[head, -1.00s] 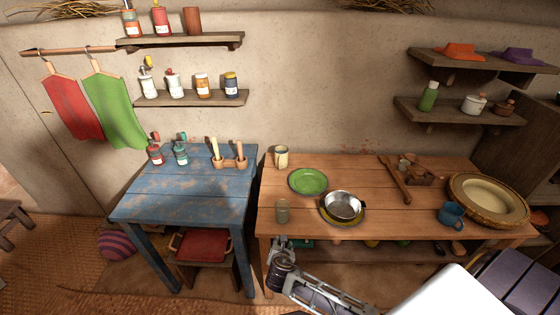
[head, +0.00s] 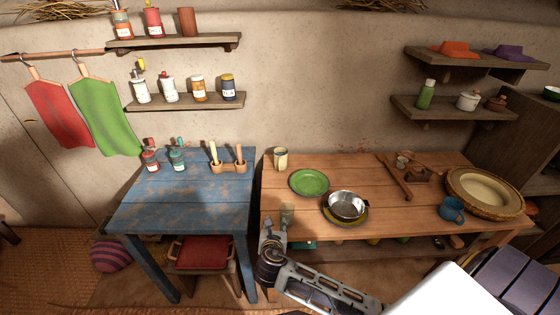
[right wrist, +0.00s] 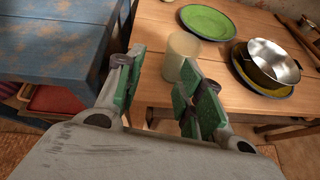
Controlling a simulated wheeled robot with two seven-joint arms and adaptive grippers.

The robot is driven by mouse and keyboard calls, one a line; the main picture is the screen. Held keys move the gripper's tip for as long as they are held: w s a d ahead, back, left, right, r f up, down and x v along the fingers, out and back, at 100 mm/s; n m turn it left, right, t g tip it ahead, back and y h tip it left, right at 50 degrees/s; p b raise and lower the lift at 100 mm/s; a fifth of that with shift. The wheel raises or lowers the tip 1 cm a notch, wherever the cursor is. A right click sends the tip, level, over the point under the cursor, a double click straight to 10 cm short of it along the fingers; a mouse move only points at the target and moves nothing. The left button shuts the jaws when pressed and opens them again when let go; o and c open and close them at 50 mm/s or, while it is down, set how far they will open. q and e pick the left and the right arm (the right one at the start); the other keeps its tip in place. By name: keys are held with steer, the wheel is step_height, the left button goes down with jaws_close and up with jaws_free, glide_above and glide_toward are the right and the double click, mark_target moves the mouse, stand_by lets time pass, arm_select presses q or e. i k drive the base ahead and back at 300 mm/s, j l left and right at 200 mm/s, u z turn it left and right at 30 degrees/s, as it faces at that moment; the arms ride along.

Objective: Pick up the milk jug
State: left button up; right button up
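No vessel here is clearly marked as the milk jug. A cream cup or jug (head: 280,158) stands upright at the back left of the wooden table. A small blue jug (head: 452,209) stands on the right side. A pale, translucent tumbler (head: 288,214) stands near the front left edge; it also shows in the right wrist view (right wrist: 181,54), just beyond the fingers. My right gripper (head: 273,230) is at the table's front left edge, close to the tumbler. Its green-padded fingers (right wrist: 163,65) are apart with nothing between them. My left gripper is out of view.
A green plate (head: 309,183) and a metal bowl (head: 346,205) on a yellow plate lie right of the tumbler. A wide basin (head: 484,192) stands at the right. The blue table (head: 190,192) adjoins at the left, with a narrow gap between.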

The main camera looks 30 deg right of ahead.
mark_target(280, 153)
steer(key=i+l, duration=0.75)
steer(key=i, duration=0.15)
